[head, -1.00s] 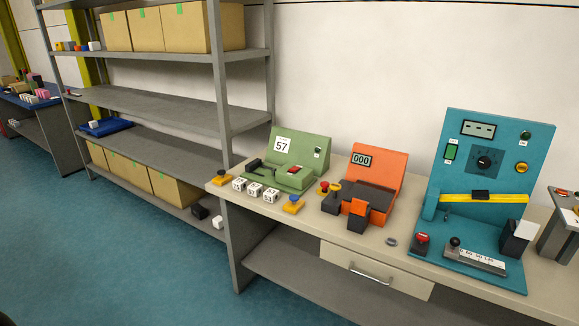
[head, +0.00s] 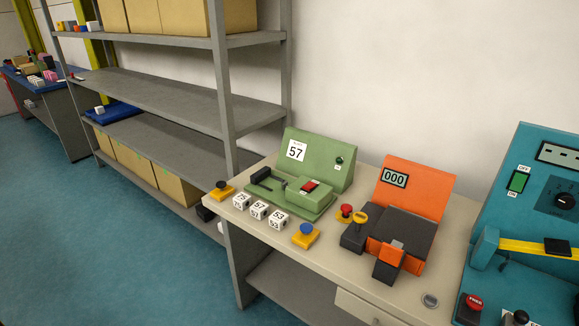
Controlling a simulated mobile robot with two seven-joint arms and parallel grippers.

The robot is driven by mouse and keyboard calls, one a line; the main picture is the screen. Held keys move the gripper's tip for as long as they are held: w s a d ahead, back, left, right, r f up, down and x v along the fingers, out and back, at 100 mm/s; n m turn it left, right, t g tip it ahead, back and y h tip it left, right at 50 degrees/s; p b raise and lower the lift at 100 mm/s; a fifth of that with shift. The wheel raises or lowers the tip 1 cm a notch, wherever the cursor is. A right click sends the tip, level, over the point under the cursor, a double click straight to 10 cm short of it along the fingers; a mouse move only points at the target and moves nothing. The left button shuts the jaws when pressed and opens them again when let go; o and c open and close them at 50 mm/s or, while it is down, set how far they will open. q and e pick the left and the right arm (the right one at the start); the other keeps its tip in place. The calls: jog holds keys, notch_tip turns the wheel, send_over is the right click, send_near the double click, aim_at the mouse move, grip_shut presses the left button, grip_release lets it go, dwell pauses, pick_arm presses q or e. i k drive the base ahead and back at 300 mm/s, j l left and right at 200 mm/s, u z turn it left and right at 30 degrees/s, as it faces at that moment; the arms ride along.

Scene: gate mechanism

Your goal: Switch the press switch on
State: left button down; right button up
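A green machine (head: 318,160) with a "57" card (head: 296,151) stands on the bench; a red rocker in a black frame (head: 310,187) sits on its base, with a dark lever left of it. A teal machine (head: 535,150) at the right edge is partly cut off. It has a green switch (head: 518,182) marked OFF above and ON below, and a dark dial (head: 564,201). The pictures do not label either one as the press switch, and I cannot tell which position either is in. Neither gripper is in view.
An orange machine (head: 419,185) reading 000 stands between them. Several numbered white cubes (head: 259,209), a blue-topped button (head: 306,235) and a yellow-based button (head: 221,190) lie along the bench front. A grey shelf unit (head: 180,95) stands left. Floor (head: 80,230) is clear at lower left.

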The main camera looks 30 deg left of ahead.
aim_at(309, 186)
jog(key=i+j+u, duration=0.2)
jog(key=i, duration=0.4)
jog(key=i+j+u, duration=0.2)
jog(key=i, duration=0.4)
jog(key=l, duration=0.1)
